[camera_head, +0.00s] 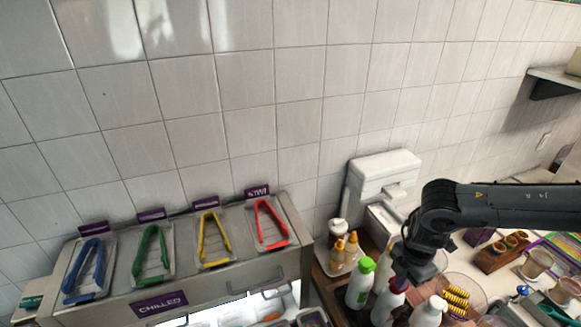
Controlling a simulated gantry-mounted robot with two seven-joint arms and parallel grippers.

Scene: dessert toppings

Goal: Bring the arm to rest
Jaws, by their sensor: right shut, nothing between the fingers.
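My right arm comes in from the right edge and bends down at its wrist. My right gripper (401,281) points downward over the bottles at the lower right. It is shut with nothing in it. The fingertips are small and dark, and whether they touch a bottle below cannot be told. My left gripper is not in view.
A steel chilled counter (190,290) holds blue (86,268), green (151,255), yellow (213,240) and red (269,222) tongs. The tiled wall is behind.

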